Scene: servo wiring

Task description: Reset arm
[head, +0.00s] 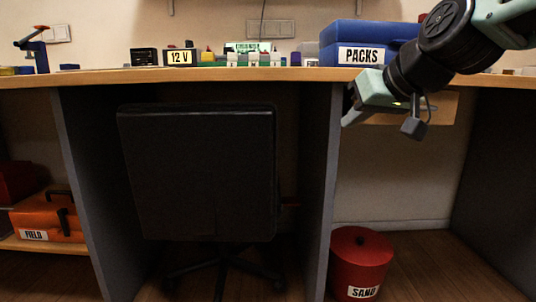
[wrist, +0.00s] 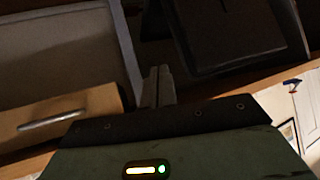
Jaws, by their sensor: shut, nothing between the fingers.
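My gripper (head: 352,117) hangs at the right in the head view, in front of the bench edge and below the blue PACKS case. My arm reaches down to it from the upper right corner. In the wrist view its two fingers (wrist: 158,86) are together, with nothing between them. It is apart from the things on the bench.
The wooden bench (head: 100,77) carries a blue PACKS case (head: 370,33), a 12 V unit (head: 180,57) and small parts. A black chair (head: 200,170) stands under it. A red SAND bin (head: 360,262) and an orange FIELD case (head: 50,217) are below.

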